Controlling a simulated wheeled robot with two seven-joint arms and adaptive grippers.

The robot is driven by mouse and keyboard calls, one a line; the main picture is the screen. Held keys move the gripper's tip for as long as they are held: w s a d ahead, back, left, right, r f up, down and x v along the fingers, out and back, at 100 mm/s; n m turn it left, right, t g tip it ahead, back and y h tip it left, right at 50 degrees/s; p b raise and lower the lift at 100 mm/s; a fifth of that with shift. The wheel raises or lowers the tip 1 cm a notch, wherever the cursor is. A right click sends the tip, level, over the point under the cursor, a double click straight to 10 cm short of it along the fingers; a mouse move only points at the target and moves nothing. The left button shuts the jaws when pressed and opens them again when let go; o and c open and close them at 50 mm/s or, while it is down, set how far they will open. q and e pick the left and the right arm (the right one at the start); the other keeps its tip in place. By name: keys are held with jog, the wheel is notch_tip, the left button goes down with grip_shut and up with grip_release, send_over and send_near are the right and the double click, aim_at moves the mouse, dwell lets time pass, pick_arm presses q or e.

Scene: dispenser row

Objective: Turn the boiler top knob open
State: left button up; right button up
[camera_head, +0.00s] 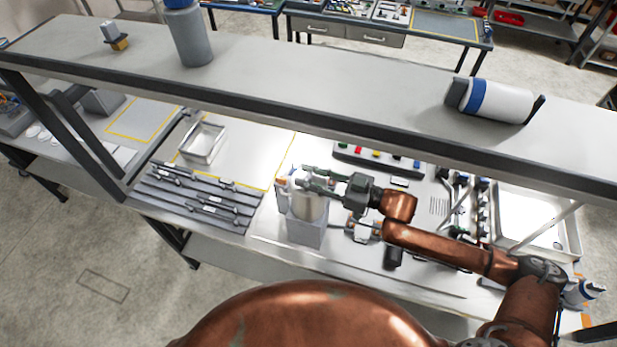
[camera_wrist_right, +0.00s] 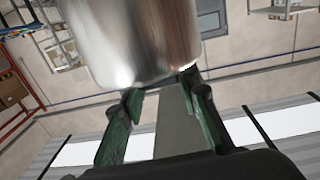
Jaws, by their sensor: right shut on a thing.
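The boiler (camera_head: 307,208) is a shiny metal cylinder standing upright on a pale grey block at the middle of the bench. It fills the upper part of the right wrist view (camera_wrist_right: 135,40). My right gripper (camera_head: 308,178) reaches in from the right, with its green fingers at the boiler's top. In the right wrist view its two fingers (camera_wrist_right: 158,95) meet the boiler's end. The gripper is shut on the top knob, which is mostly hidden by the fingers, so its angle cannot be told. My left gripper is not in view.
A long grey shelf (camera_head: 250,75) crosses above the bench, holding a white-and-blue cylinder (camera_head: 500,101) and a grey canister (camera_head: 190,38). Left of the boiler lie dark rails (camera_head: 200,200) and a metal tray (camera_head: 202,143). A button strip (camera_head: 375,156) stands behind my right gripper.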

jog(key=shift+n+g, duration=0.4)
jog(key=shift+g, duration=0.2)
jog(key=o, duration=1.2)
jog(key=shift+f, duration=0.1)
jog(key=v, duration=1.2)
jog(key=shift+f, duration=0.15)
